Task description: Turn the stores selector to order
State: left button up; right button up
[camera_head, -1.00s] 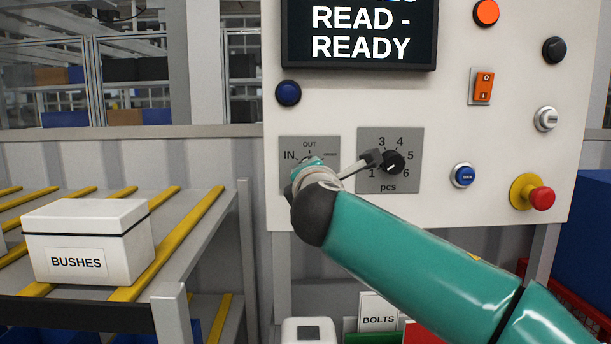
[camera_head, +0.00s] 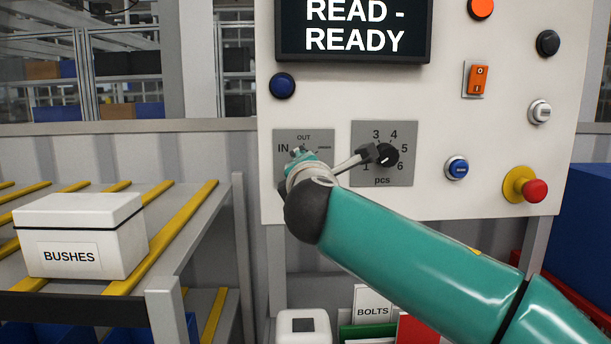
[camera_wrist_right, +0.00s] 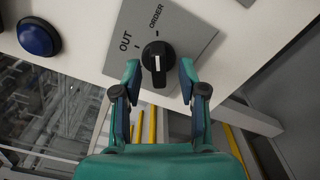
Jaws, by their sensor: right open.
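The stores selector plate (camera_head: 280,136) is on the white panel, with IN, OUT and ORDER labels; my right arm hides its knob in the head view. In the right wrist view the black selector knob (camera_wrist_right: 157,52) shows on its grey plate (camera_wrist_right: 185,35), near OUT and ORDER. A white mark on the knob runs up and down in that picture. My right gripper (camera_wrist_right: 159,80) is open, one finger on each side of the knob; contact is not clear. In the head view the right gripper (camera_head: 299,156) covers the selector. My left gripper is not in view.
The pcs dial (camera_head: 387,156) is just right of the selector, close to my right wrist. A blue button (camera_head: 282,85) and a screen (camera_head: 354,30) reading READY are above. A red emergency button (camera_head: 535,190) is at right. A BUSHES box (camera_head: 82,215) stands on the rack at left.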

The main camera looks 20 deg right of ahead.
jog(key=v, duration=1)
jog(key=shift+s, duration=0.4)
jog(key=shift+a, duration=0.1)
